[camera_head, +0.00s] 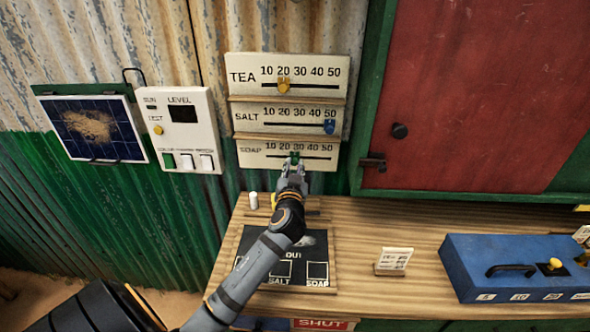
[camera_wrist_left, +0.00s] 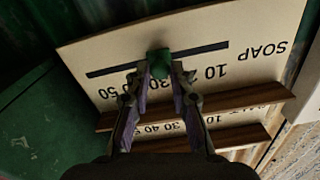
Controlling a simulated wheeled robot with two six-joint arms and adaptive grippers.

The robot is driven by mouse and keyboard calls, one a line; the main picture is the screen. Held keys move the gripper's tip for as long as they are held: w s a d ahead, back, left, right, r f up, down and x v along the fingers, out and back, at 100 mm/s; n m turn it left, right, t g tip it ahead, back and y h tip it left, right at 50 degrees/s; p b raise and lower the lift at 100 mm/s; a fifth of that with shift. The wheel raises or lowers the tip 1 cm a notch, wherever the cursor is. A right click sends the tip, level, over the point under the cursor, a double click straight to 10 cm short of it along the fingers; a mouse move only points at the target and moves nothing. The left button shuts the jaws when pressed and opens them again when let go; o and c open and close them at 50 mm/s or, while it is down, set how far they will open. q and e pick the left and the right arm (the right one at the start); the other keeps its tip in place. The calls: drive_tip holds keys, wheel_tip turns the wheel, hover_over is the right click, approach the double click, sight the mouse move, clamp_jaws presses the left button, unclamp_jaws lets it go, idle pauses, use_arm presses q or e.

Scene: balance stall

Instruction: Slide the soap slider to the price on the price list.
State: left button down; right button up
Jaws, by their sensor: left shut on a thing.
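The soap slider's green knob (camera_head: 294,157) is on the lowest board, labelled SOAP (camera_head: 250,149), with a scale from 10 to 50. My left gripper (camera_head: 293,164) is shut on this knob, which shows between its fingers in the left wrist view (camera_wrist_left: 159,62). The knob is near the middle of its slot, around 20 to 30. The fingers hide the exact mark. A small white card (camera_head: 395,259) with print too small to read stands on the counter; I cannot tell if it is the price list. My right gripper is not in view.
Above are the TEA board with a yellow knob (camera_head: 284,86) near 20 and the SALT board with a blue knob (camera_head: 329,126) near 50. Wooden ledges (camera_wrist_left: 190,104) separate the boards. A blue box (camera_head: 500,265) and a black mat (camera_head: 257,245) are on the counter.

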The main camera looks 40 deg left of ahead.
use_arm(q)
drive_tip(key=shift+w+d+f, duration=0.1)
drive_tip(key=shift+w+d, duration=0.1)
drive_tip(key=shift+d, duration=0.1)
drive_tip(key=c, duration=1.5)
unclamp_jaws()
drive_tip(key=shift+w+d, duration=0.2)
drive_tip(key=shift+d, duration=0.15)
drive_tip(key=shift+o, duration=1)
drive_tip(key=shift+a, duration=0.1)
drive_tip(key=shift+o, duration=0.7)
drive_tip(key=shift+s+a, duration=0.1)
drive_tip(key=shift+a, duration=0.05)
drive_tip(key=v, duration=1.2)
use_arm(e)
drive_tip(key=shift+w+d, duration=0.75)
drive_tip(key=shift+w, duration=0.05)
